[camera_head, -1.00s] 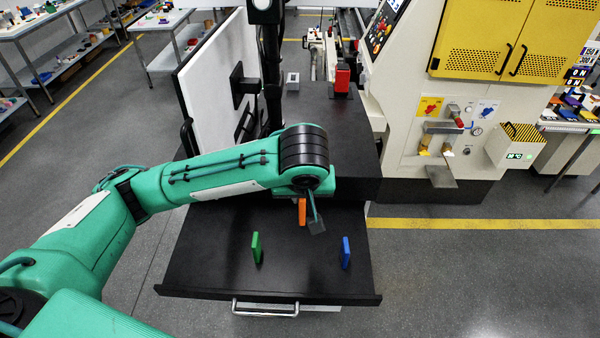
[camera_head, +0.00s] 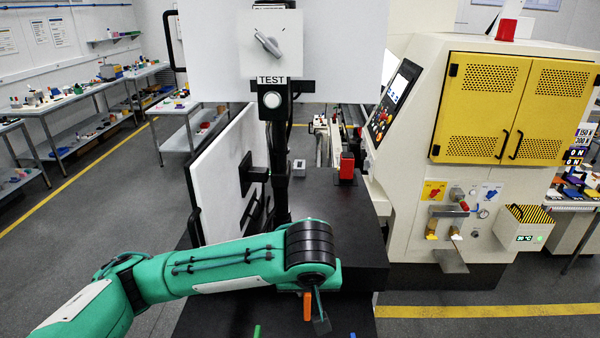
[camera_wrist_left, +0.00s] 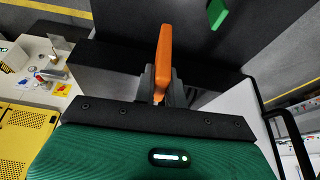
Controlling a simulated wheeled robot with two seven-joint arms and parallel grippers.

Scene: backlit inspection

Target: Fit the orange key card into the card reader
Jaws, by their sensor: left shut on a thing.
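The orange key card (camera_head: 307,306) shows upright just below my left wrist in the head view. In the left wrist view the orange key card (camera_wrist_left: 164,55) stands out from between the dark fingers of my left gripper (camera_wrist_left: 161,90), which is shut on it. In the head view the arm hides most of this gripper. A small grey box with a dark face (camera_head: 298,168) stands on the black bench beyond the arm; it may be the card reader, but it is too small to be sure. My right gripper is not in view.
A green card (camera_head: 257,331) and a blue card (camera_head: 352,335) show at the bottom edge. A red block (camera_head: 346,166) stands on the black bench (camera_head: 350,225). A white panel (camera_head: 222,180) and dark post rise on the left; a cream machine (camera_head: 410,165) stands right. The bench middle is clear.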

